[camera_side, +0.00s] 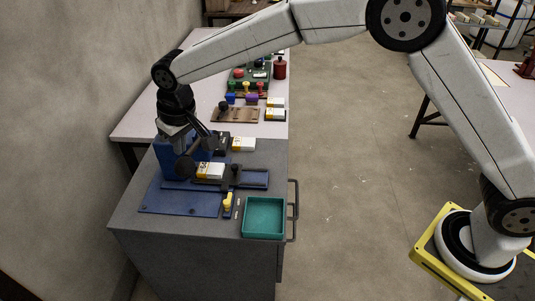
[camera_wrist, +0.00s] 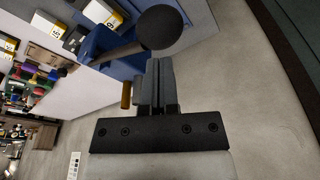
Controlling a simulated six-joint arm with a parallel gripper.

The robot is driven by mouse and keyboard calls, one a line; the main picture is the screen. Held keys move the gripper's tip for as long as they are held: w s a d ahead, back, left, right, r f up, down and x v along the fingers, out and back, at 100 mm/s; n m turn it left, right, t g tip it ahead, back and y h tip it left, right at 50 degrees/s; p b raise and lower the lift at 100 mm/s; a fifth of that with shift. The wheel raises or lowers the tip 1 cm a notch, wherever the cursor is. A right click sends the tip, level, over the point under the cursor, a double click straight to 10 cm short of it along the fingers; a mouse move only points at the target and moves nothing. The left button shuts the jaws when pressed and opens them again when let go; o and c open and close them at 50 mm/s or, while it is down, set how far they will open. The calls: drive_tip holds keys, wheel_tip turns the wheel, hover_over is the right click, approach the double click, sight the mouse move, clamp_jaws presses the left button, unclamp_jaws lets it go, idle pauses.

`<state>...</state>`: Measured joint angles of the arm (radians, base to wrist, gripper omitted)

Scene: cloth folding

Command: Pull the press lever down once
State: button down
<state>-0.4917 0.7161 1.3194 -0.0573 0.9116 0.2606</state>
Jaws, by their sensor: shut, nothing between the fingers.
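The blue press (camera_side: 168,163) stands at the back left of the grey cabinet top, above a blue base plate (camera_side: 180,201). Its lever ends in a round black knob (camera_side: 183,168). In the wrist view the knob (camera_wrist: 164,27) is large, just beyond my fingertips, with the lever rod (camera_wrist: 118,53) running off to the left. My gripper (camera_side: 180,144) points down over the press, close to the knob. In the wrist view my gripper (camera_wrist: 156,66) is shut and empty. I cannot tell whether the fingertips touch the knob.
White-and-yellow boxes (camera_side: 210,171) sit by the press. A black fixture (camera_side: 232,176), a small yellow switch (camera_side: 228,200) and a green tray (camera_side: 264,217) are at the front right. A white table (camera_side: 135,128) with coloured items lies behind.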

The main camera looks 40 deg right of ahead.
drive_tip(key=shift+f, duration=0.25)
drive_tip(key=s+x, duration=0.1)
drive_tip(key=x, duration=0.6)
drive_tip(key=shift+s+d+f, duration=0.2)
drive_tip(key=shift+s+f, duration=0.05)
drive_tip(key=shift+f, duration=0.1)
idle(1.1)
drive_tip(key=shift+r, duration=0.2)
drive_tip(key=shift+w+v, duration=0.25)
drive_tip(key=shift+v, duration=1)
drive_tip(key=shift+w+v, duration=0.25)
drive_tip(key=shift+v, duration=1)
drive_tip(key=shift+w+v, duration=0.3)
drive_tip(key=shift+v, duration=0.95)
drive_tip(key=shift+a+r, duration=0.15)
drive_tip(key=shift+a, duration=0.05)
